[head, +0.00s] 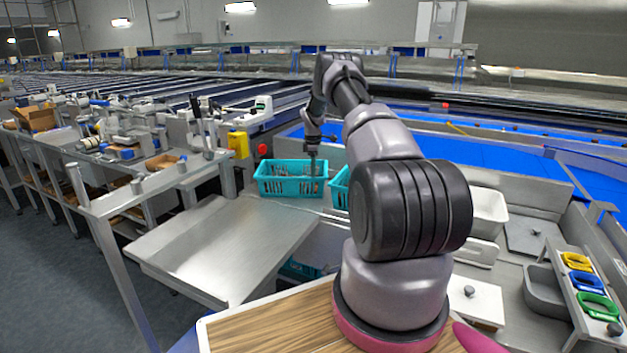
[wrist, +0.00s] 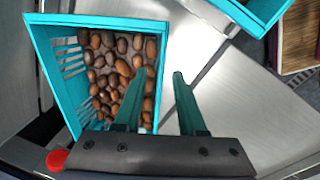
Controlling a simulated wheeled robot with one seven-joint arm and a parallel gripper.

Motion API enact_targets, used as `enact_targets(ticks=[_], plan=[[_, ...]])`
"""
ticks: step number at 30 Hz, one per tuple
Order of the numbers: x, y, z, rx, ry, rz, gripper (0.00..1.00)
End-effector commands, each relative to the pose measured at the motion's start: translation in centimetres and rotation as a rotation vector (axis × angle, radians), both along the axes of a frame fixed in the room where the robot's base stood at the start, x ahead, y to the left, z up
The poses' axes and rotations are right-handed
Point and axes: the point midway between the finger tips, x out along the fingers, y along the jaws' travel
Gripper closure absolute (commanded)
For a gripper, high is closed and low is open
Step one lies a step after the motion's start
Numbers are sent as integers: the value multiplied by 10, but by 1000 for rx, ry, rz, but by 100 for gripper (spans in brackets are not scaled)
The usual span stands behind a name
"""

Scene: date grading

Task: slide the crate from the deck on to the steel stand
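A teal slotted crate (head: 290,180) stands at the far end of the steel stand (head: 215,245), whose flat top is bare. I cannot tell where the deck ends and the stand begins under it. In the wrist view the crate (wrist: 95,20) holds many brown dates. My gripper (head: 312,160) is at the crate's right part. In the wrist view my gripper (wrist: 164,73) is open, with one finger over the inside of the crate and the other outside its right wall. The wall lies between the fingers, with gaps visible.
A second teal crate (head: 340,188) is close to the right, partly hidden by my arm; its corner shows in the wrist view (wrist: 262,12). A red button (head: 262,149) and yellow box (head: 238,144) are behind left. A cluttered bench lies left.

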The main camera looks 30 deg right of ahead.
Motion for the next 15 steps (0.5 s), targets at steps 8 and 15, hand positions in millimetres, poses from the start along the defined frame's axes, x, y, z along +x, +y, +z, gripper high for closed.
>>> enact_targets(ticks=[8,15], plan=[[-4,2,38,-1,0,0,60],[-5,2,41,0,1,0,60]])
